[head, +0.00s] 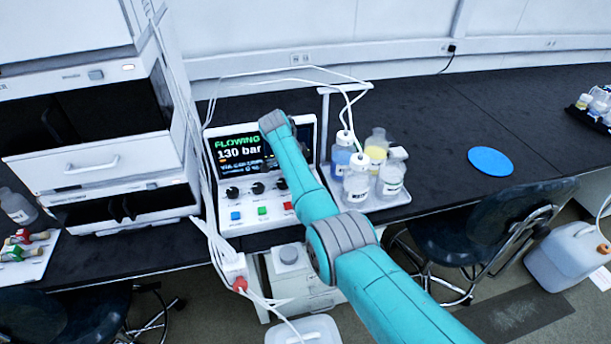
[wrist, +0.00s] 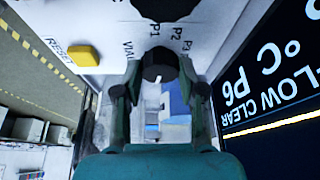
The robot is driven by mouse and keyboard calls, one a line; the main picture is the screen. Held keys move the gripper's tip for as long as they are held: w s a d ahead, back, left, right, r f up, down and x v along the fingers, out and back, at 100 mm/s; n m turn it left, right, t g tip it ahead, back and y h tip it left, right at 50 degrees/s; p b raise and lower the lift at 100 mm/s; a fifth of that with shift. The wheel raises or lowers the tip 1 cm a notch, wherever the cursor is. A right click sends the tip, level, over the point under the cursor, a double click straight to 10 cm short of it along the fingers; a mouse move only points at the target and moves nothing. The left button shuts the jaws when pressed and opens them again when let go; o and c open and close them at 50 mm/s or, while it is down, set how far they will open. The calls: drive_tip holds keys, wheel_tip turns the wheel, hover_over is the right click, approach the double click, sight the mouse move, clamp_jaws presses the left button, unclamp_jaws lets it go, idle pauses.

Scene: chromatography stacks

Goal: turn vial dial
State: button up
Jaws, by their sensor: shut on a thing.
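In the wrist view, a small black dial (wrist: 157,65) sits on a white panel, with the labels VIAL, P1, P2 and P3 around it. My gripper (wrist: 158,75) has one finger on each side of this dial and is shut on it. In the head view, the white control unit (head: 240,217) stands on the bench. Its screen (head: 238,148) reads FLOWING and 130 bar, with the lower line too small to read surely. My teal arm crosses the unit's right part and hides my gripper there.
A larger black knob (wrist: 165,8) and a yellow RESET button (wrist: 84,55) are close by in the wrist view. Several bottles (head: 388,176) stand on a white tray right of the unit. White tubes (head: 285,72) loop above. A blue disc (head: 490,161) lies on open bench.

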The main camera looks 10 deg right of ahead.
drive_tip(key=o, duration=1.1)
drive_tip(key=shift+o, duration=0.2)
drive_tip(key=v, duration=1.2)
drive_tip(key=shift+a, duration=0.1)
